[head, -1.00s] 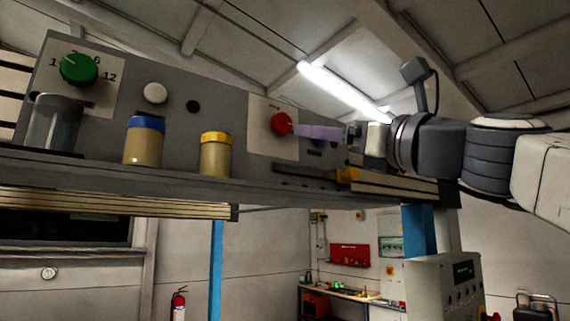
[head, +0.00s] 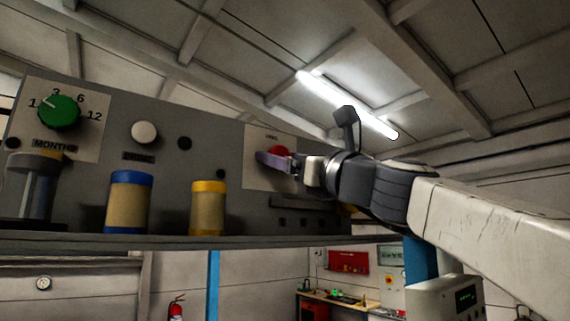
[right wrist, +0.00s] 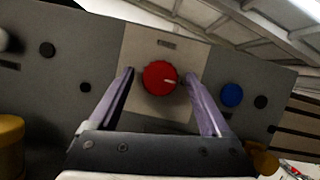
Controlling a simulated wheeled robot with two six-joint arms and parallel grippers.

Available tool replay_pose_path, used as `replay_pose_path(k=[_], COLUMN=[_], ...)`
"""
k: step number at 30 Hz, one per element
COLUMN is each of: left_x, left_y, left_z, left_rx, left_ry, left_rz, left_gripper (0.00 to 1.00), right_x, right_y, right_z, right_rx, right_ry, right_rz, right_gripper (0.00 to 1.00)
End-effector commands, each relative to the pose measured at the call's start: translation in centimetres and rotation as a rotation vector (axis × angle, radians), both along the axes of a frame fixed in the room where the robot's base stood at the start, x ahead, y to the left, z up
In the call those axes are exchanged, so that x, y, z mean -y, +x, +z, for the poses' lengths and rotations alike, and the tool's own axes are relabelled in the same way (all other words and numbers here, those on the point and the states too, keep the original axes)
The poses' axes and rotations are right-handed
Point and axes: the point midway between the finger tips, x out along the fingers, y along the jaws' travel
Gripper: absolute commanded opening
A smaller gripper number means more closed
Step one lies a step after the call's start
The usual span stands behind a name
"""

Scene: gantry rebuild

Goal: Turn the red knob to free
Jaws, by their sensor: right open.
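The red knob (right wrist: 159,78) sits on a pale plate (right wrist: 135,45) on the grey panel. Its light pointer mark points to the right in the right wrist view. In the head view the red knob (head: 279,151) is partly hidden behind my right gripper (head: 262,161). In the right wrist view my right gripper (right wrist: 158,75) is open, with one purple finger on each side of the knob. A gap shows between the left finger and the knob; the right finger is closer, and I cannot tell whether it touches. My left gripper is not in view.
A green knob (head: 59,112) and a white button (head: 144,132) are on the panel at left. A blue-lidded jar (head: 129,203) and a yellow-lidded jar (head: 208,208) stand on the shelf below. A blue button (right wrist: 231,95) is right of the red knob.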

Motion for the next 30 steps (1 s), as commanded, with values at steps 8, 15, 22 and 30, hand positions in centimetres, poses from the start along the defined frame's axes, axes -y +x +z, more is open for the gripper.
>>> replay_pose_path(k=[8,15,22,30], left_x=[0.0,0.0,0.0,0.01], left_y=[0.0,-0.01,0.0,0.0], left_z=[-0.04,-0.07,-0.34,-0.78], left_rx=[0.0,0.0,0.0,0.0], left_ry=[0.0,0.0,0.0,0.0], left_rz=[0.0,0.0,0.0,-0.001], left_gripper=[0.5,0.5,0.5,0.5], right_x=[0.06,0.07,0.14,0.27], right_y=[-0.01,-0.01,0.08,0.2], right_z=[-0.05,-0.06,-0.12,-0.08], right_rx=[-0.001,0.003,0.042,0.159], right_ry=[-0.001,-0.004,-0.059,-0.22], right_rz=[0.0,0.0,-0.001,-0.001], right_gripper=[0.24,0.0,0.0,0.0])
